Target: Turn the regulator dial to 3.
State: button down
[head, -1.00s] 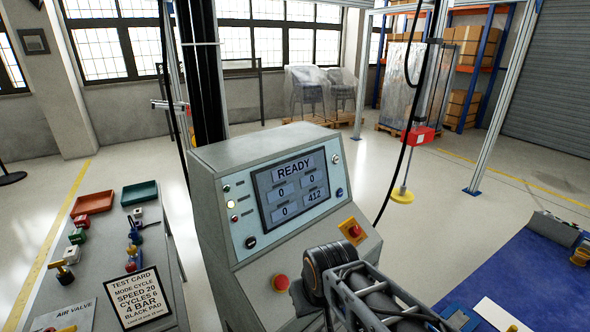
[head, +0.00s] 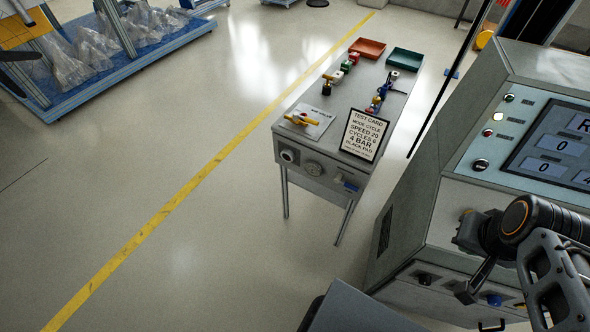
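A grey bench (head: 335,110) stands at the centre of the head view. Its front face carries a round dark knob (head: 288,156) at the left, a round dial-like fitting (head: 313,168) in the middle and a small blue fitting (head: 347,184) at the right. I cannot tell which one is the regulator dial, and no numbers on them are readable. My arm is at the lower right, in front of the console and well apart from the bench. My gripper (head: 468,290) seems to point down there, small and dark; its opening is not clear.
The grey console (head: 440,200) is at the right. Floor is clear left of the bench, along the yellow line (head: 200,180).

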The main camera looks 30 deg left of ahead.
aim_at(288, 156)
jog(key=u, duration=1.3)
jog(key=k, duration=1.25)
jog(key=u, duration=0.85)
jog(key=i, duration=0.6)
jog(key=u, duration=0.85)
jog(key=i, duration=0.7)
jog(key=z, duration=0.5)
jog(key=i, duration=0.7)
jog(key=z, duration=0.55)
